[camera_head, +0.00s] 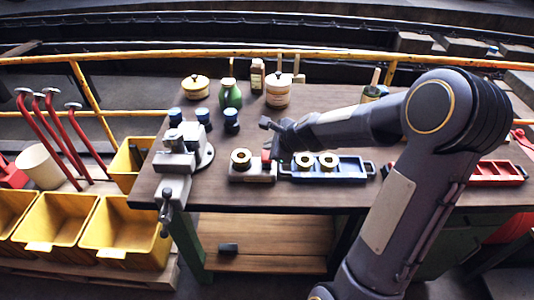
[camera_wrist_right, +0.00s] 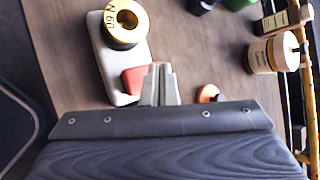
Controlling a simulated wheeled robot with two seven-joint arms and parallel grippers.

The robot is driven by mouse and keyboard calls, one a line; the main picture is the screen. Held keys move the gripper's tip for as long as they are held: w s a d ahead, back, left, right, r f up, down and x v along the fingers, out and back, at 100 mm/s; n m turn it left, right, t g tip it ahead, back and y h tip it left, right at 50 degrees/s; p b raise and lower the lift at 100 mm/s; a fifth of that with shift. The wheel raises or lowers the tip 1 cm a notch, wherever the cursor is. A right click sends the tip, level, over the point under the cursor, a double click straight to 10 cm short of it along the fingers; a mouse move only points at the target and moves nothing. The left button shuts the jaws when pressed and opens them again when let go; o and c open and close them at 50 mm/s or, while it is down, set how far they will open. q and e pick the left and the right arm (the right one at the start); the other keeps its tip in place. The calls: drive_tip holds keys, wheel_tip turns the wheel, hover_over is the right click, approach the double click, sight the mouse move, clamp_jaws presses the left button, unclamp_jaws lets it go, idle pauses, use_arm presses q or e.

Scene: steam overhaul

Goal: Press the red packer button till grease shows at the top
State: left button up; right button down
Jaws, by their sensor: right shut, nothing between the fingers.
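The packer has a pale grey base (camera_head: 250,174) near the front left of the bench, left of the blue tray. A brass ring (camera_head: 240,156) sits on top of it; the ring also shows in the right wrist view (camera_wrist_right: 125,22). The red button (camera_wrist_right: 132,80) is at the end of the packer base, partly covered by my fingers in the wrist view. My right gripper (camera_wrist_right: 160,72) is shut and empty, its fingertips close beside the button. I cannot tell whether they touch it. No grease is clearly visible at the ring. My left gripper is not in view.
A blue tray (camera_head: 349,178) with brass rings lies right of the packer. A grey vise (camera_head: 178,160) stands to the left. Dark jars, a green bottle (camera_head: 231,94) and a cream tin (camera_head: 278,92) stand behind. A red tray (camera_head: 497,174) lies far right.

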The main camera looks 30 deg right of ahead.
sight(267, 154)
drive_tip(key=shift+f, duration=0.1)
drive_tip(key=shift+f+b, duration=0.35)
drive_tip(key=shift+b, duration=0.1)
drive_tip(key=shift+f+b, duration=1.05)
drive_tip(key=shift+f, duration=0.05)
idle(1.0)
drive_tip(key=shift+r, duration=0.1)
drive_tip(key=shift+r+p, duration=1.4)
wheel_tip(267, 154, up, 5)
drive_tip(key=p, duration=0.5)
drive_tip(key=shift+r, duration=0.1)
